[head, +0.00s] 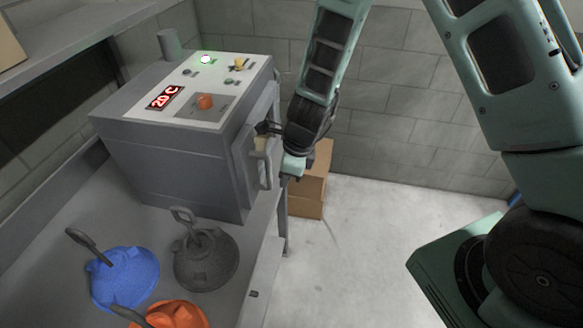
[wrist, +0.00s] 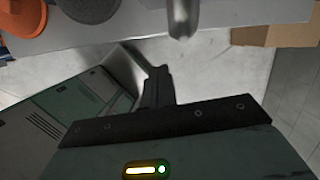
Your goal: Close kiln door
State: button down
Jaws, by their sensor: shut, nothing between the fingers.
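The kiln (head: 165,165) is a grey box on the bench in the head view, with a control panel on top. Its door (head: 243,155) is on the right side, upright and close to the body; I cannot tell whether a small gap remains. A pale curved handle (head: 263,165) stands out from the door and also shows at the top of the wrist view (wrist: 182,18). My gripper (head: 266,128) is at the door's outer side, by the handle's upper part, shut and empty. Its dark fingers (wrist: 158,85) show in the wrist view; contact with the door is unclear.
Cardboard boxes (head: 312,190) stand on the floor behind my gripper.

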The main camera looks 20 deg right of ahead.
jog(key=p+v, duration=0.1)
jog(key=v, duration=0.9)
jog(key=shift+a, duration=0.2)
jog(key=s+a+n+g+b, duration=0.1)
jog(key=s+a+n+b, duration=0.55)
jog(key=s+n, duration=0.6)
jog(key=s+d+f+n+h+b, duration=0.1)
jog(key=s+n+b, duration=0.4)
jog(key=n, duration=1.4)
jog(key=shift+s+d+h+b, duration=0.4)
jog(key=shift+s, duration=2)
